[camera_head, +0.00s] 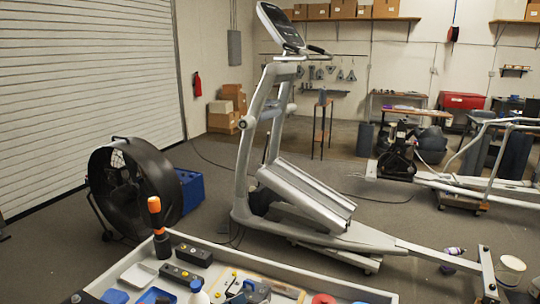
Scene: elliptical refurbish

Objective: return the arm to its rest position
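Neither of my arms and neither gripper can be made out in the head view. The grey elliptical machine (250,150) stands upright in the middle of the floor, its dark console (281,27) at the top. A light-coloured tool tray (290,272) runs along the bottom edge. In it are an orange-and-black handled tool (157,226), black blocks (193,254), blue bins (154,297) and a white bottle (198,293). The tray's near part is cut off by the frame.
A large black fan (150,188) and a blue box (192,190) stand left of the elliptical. Another machine (470,180) stands at right. Open floor (400,212) lies between the machines.

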